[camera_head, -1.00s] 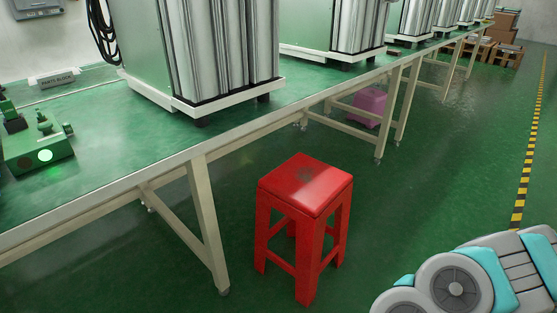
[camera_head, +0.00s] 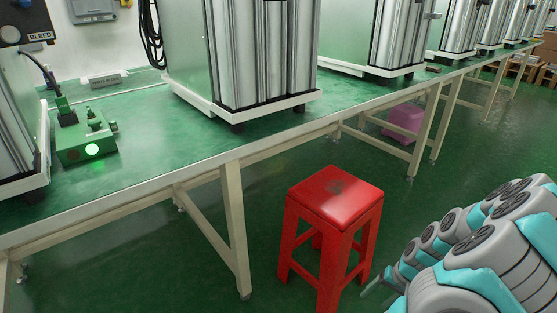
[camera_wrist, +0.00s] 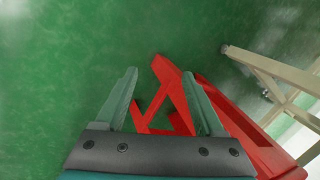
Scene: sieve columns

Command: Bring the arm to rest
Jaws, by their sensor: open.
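My gripper (camera_wrist: 160,80) is open in the wrist view, its two fingers apart with nothing held between them. Beyond the fingers are the green floor and the legs of the red stool (camera_wrist: 167,75). In the head view my grey and teal arm reaches in from the lower right, and a fingertip of my gripper (camera_head: 374,287) shows low, just right of the stool's legs. I cannot tell whether it touches the stool.
The red stool (camera_head: 335,195) stands in front of the long green-topped bench (camera_head: 190,160). Tall silver columns (camera_head: 240,55) and a green box with a lit button (camera_head: 84,142) stand on the bench. A pink item (camera_head: 405,120) is beneath it. Floor shows left of the stool.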

